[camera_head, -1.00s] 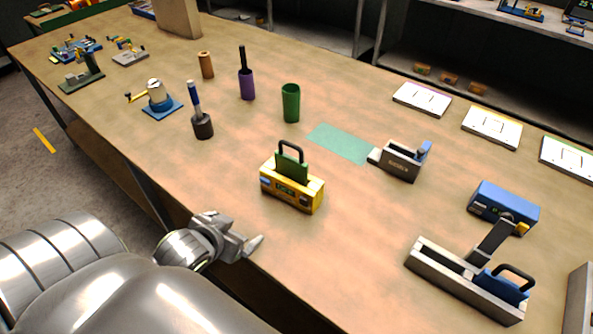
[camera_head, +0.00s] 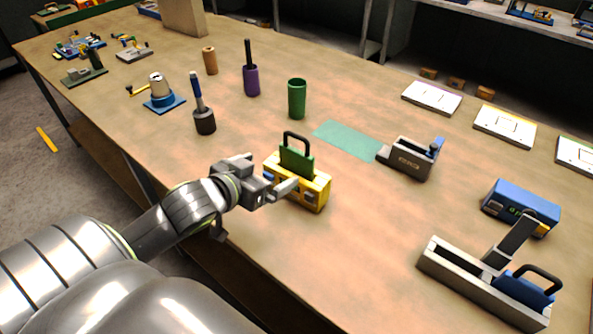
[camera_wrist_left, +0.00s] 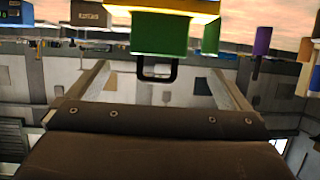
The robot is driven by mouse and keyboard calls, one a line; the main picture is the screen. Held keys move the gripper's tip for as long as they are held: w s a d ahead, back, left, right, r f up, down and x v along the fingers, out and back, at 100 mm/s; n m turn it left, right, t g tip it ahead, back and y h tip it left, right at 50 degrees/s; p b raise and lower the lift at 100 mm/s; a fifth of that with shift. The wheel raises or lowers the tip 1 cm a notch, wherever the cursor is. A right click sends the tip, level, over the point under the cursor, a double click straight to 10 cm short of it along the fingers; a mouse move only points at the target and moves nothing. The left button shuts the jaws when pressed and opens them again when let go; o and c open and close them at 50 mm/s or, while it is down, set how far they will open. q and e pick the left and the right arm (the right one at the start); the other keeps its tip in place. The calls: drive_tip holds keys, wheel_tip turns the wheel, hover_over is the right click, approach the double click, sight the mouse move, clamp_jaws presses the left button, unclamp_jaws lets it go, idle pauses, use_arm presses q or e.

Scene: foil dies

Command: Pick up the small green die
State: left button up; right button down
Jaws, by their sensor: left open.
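The small green die (camera_head: 297,160) is a green block with a black loop handle. It stands upright in the slot of a yellow box (camera_head: 312,194) on the table. In the left wrist view, which looks upside down, the green die (camera_wrist_left: 160,36) hangs at the top centre with its handle (camera_wrist_left: 157,72) pointing down between my fingers. My left gripper (camera_head: 252,208) is open and empty at the near left side of the yellow box. One finger overlaps the box's front in the head view; I cannot tell if it touches. My right gripper is not in view.
A green cup (camera_head: 297,98) and a teal mat (camera_head: 349,139) lie behind the box. A grey holder (camera_head: 409,159) stands to the right. A long grey block with a blue handled piece (camera_head: 523,291) is at the front right. The table in front is clear.

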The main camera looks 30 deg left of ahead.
sight(294, 157)
use_arm(q)
drive_tip(key=b+x, duration=0.3)
drive_tip(key=x, duration=0.3)
drive_tip(key=shift+w+f+b, duration=0.15)
drive_tip(key=shift+w+b, duration=0.05)
drive_tip(key=shift+b, duration=0.15)
drive_tip(key=shift+x, duration=2.8)
